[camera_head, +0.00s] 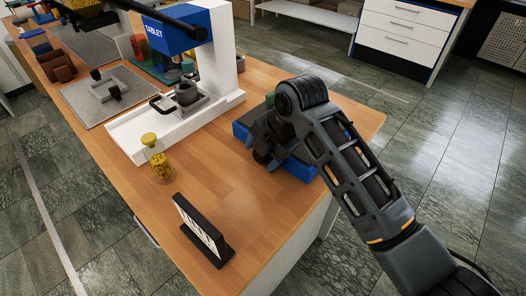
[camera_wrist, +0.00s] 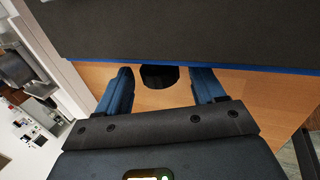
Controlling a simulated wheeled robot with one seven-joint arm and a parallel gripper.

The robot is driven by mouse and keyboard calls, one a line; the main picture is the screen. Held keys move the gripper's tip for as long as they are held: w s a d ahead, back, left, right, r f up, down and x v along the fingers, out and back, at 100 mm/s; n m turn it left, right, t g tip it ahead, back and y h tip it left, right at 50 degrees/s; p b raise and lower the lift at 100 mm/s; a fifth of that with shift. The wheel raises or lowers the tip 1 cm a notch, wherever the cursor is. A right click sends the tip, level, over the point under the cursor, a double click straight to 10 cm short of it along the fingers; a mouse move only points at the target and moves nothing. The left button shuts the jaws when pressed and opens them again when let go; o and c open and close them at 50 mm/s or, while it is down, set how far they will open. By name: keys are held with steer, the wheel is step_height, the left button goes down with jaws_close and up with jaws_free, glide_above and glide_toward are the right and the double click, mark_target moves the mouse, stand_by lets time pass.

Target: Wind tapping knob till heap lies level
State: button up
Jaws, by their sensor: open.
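In the wrist view my gripper (camera_wrist: 162,84) is open, with one blue finger on each side of a dark round knob (camera_wrist: 159,75). I see a gap between the knob and each finger. The knob sits at the edge of a dark panel with a blue rim (camera_wrist: 200,35). In the head view a blue unit (camera_head: 298,168) stands near the table's right edge, mostly behind my gripper (camera_head: 263,150) and arm. The knob cannot be told apart there. No heap can be made out in either view.
A white press with a blue TABLET head (camera_head: 177,29) stands left of my arm. A jar of yellow pieces (camera_head: 161,165) and a black-framed sign (camera_head: 203,231) stand on the wooden table (camera_head: 250,215). The table's front right is clear. White drawers (camera_head: 405,28) stand behind.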

steer(key=v, duration=0.8)
steer(key=shift+b, duration=0.35)
steer(key=shift+f, duration=0.1)
